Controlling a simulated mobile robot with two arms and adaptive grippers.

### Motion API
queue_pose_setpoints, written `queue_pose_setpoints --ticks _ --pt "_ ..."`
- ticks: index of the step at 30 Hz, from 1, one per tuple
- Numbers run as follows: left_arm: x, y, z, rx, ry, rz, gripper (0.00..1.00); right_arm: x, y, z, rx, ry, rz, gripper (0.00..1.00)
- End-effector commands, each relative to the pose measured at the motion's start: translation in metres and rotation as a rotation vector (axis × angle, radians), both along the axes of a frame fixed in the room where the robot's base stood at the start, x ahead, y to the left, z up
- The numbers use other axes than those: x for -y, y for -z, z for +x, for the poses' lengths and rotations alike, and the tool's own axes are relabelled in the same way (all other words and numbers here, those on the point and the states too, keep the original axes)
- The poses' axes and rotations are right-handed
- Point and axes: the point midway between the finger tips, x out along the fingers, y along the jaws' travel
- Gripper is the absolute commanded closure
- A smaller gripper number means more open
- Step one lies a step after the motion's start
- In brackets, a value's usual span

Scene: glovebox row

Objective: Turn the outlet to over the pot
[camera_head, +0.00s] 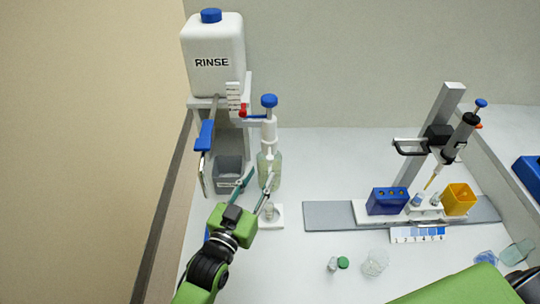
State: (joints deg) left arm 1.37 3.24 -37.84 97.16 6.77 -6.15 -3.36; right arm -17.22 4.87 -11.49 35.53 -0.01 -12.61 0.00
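A bottle-top dispenser (268,132) with a blue knob stands on a clear bottle (276,171). Its outlet (254,116) points left and ends in a red tip, beside the rinse stand. A small pale pot (269,211) appears to sit on a white square base (277,222) in front of the bottle; my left gripper partly covers this area. My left gripper (259,178) is open, its two fingers apart, low in front of the bottle and below the outlet. I cannot tell whether a finger touches the bottle. My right gripper is out of view; only my green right arm shows at the bottom right.
A white RINSE container (213,58) stands on a stand at left, with a blue lever (205,135) and a grey bin (229,171) below. At right are a pipette (461,134) on a stand, a blue rack (387,201) and a yellow box (459,199).

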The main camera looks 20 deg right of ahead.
Motion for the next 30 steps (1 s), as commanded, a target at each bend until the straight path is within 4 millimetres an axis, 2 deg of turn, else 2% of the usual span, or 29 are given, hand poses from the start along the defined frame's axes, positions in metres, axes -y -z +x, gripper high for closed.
queue_pose_setpoints --ticks 6,12,18,26,30 --pt "0.028 -0.002 0.035 0.000 0.000 0.000 0.70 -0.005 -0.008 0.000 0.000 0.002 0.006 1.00" --pt "0.044 0.000 0.055 -0.001 0.000 0.001 0.70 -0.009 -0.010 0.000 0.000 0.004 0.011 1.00" --pt "0.050 0.000 0.062 -0.002 0.000 0.001 0.70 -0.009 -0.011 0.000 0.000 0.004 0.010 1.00" --pt "0.050 0.000 0.063 -0.002 0.000 0.001 0.70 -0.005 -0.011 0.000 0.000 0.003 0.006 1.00" --pt "0.050 0.001 0.063 -0.002 0.000 0.001 1.00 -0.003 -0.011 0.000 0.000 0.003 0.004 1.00"
